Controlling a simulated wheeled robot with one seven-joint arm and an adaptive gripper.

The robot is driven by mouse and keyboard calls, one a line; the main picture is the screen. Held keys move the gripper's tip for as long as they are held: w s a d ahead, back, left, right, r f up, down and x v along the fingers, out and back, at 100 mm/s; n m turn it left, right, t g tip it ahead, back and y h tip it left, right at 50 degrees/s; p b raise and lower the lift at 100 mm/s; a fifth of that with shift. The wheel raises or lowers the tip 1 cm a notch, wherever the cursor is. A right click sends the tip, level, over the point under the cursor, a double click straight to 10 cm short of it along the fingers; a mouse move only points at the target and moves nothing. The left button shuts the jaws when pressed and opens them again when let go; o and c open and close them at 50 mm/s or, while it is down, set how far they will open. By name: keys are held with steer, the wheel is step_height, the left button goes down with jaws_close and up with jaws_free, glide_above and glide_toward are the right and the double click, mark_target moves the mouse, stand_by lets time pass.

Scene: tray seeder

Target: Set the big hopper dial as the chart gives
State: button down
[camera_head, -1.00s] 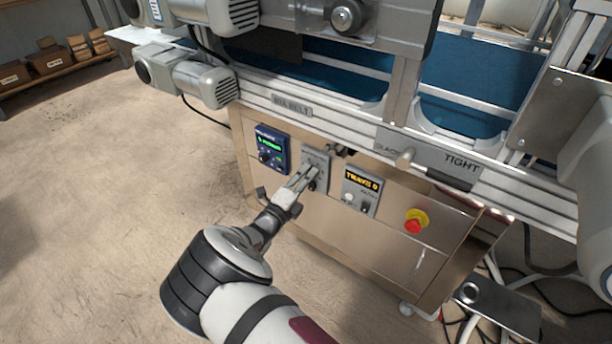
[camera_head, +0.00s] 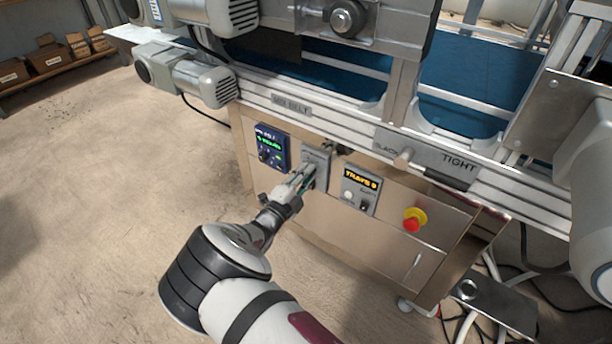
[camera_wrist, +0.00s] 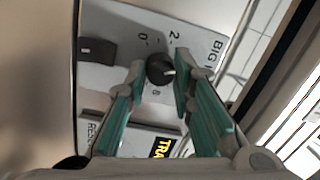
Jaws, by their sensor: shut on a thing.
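The big hopper dial is a round black knob (camera_wrist: 160,70) with a white pointer mark, on a grey plate (camera_wrist: 112,22) lettered "BIG", the rest cut off. In the wrist view the mark points right; a 0 and a 2 show on the plate above the knob, and another figure below it. My gripper (camera_wrist: 160,77) has its green-padded fingers on either side of the knob and is shut on it. In the head view my gripper (camera_head: 307,176) reaches the grey dial plate (camera_head: 316,157) and hides the knob. No chart is readable in these views.
A blue control panel (camera_head: 271,148) is left of the dial plate, and a "TRAYS" counter panel (camera_head: 360,190) is right of it. A red stop button (camera_head: 412,224) sits farther right. A black switch (camera_wrist: 97,51) is beside the knob. The belt rail (camera_head: 330,123) runs above.

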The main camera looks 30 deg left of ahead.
steer(key=c, duration=1.4)
jaws_free()
steer(key=shift+o, duration=0.2)
steer(key=s, duration=0.7)
steer(key=shift+s, duration=0.2)
steer(key=shift+s+f, duration=0.15)
